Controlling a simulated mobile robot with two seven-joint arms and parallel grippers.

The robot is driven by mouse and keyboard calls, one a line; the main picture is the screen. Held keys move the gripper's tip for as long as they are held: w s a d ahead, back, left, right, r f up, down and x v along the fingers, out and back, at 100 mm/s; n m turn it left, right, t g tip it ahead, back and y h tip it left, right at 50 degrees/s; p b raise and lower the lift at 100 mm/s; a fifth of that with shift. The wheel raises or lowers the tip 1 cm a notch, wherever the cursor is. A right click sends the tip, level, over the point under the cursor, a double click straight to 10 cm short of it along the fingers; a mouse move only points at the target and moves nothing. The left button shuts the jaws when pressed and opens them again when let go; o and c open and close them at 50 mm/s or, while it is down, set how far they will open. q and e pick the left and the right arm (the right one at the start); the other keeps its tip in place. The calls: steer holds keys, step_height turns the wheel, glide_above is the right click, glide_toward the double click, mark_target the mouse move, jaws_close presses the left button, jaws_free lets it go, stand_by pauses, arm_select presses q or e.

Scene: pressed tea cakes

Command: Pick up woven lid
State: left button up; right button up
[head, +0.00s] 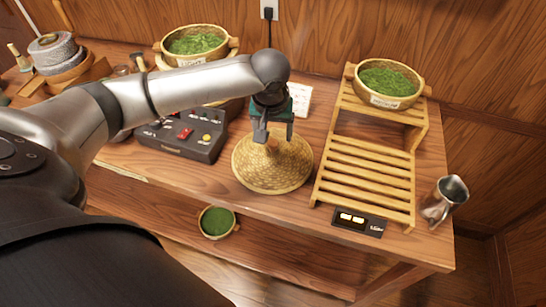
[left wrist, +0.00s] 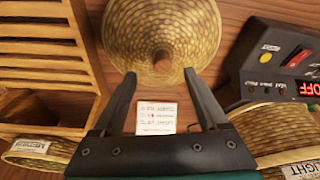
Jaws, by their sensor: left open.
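The woven lid (head: 272,168) is a round, shallow cone of tan straw. It lies on the wooden table in the head view, between the black control box and the slatted rack. In the left wrist view the woven lid (left wrist: 165,28) fills the top middle, with its small knob (left wrist: 163,62) toward me. My left gripper (head: 273,135) is open above the far side of the lid. In the left wrist view the fingers (left wrist: 160,78) point at the knob from either side, with nothing between them. I cannot tell if they touch it. My right gripper is not in view.
The slatted wooden rack (head: 366,172) stands right of the lid, with a basket of green leaves (head: 388,83) on its upper level. The black control box (head: 180,136) is to the left.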

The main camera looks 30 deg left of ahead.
mark_target(273, 142)
arm_select(q)
steer(key=x, duration=0.2)
steer(key=b+x, duration=0.1)
steer(key=x, duration=0.2)
steer(key=shift+w+a+f, duration=0.2)
steer(key=shift+w+a, duration=0.1)
steer(key=shift+a, duration=0.1)
jaws_close()
stand_by(0.4)
stand_by(0.7)
